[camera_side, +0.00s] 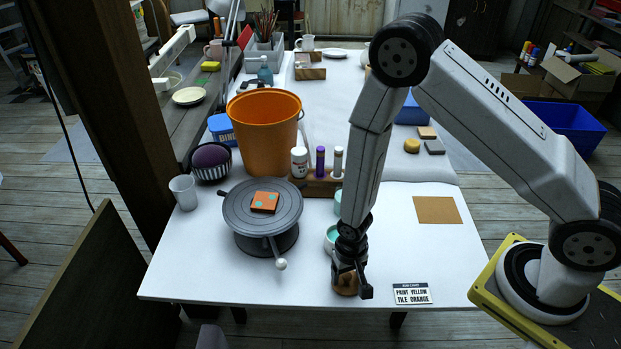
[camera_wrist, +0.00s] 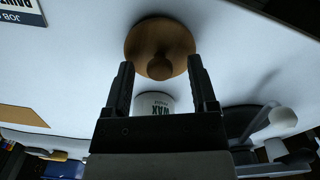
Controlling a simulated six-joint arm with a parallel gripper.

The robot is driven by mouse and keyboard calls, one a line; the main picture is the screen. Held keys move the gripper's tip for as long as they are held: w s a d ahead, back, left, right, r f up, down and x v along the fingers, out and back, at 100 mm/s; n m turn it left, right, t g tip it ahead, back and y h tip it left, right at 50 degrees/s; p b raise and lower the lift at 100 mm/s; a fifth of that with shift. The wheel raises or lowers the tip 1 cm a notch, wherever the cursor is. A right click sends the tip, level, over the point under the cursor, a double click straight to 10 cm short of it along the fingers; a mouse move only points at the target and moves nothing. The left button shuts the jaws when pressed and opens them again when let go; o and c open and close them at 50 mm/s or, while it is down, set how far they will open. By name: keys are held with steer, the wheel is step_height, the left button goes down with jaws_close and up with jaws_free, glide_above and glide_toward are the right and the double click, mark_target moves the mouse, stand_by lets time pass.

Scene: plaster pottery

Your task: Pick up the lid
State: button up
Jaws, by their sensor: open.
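The lid (camera_wrist: 135,42) is a round wooden disc with a small knob, lying on the white table in the wrist view. In the side view the brown lid (camera_side: 345,286) shows partly behind my gripper (camera_side: 351,284) near the table's front edge. My gripper is open and empty, pointing down over the lid. In the wrist view my gripper (camera_wrist: 160,64) has one finger on each side of the knob, with gaps to both. Whether the fingertips are level with the knob is unclear.
A white jar marked WAX (camera_wrist: 155,103) stands close beside the lid. The banding wheel (camera_side: 232,218) with an orange tile (camera_side: 264,202) is to the left. A job card (camera_side: 412,293) lies to the right, and a tan square (camera_side: 438,210) behind it. The table around the card is clear.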

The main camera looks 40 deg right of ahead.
mark_target(347, 275)
jaws_close()
steer(key=shift+r, duration=0.2)
stand_by(0.4)
step_height(347, 275, up, 10)
steer(key=shift+f, duration=0.15)
stand_by(0.7)
stand_by(0.5)
steer(key=w+d+r+m, duration=0.1)
steer(key=w+d+r, duration=0.1)
steer(key=w+d, duration=0.4)
steer(key=w, duration=0.3)
steer(key=shift+d+r, duration=0.15)
steer(key=shift+r, duration=0.2)
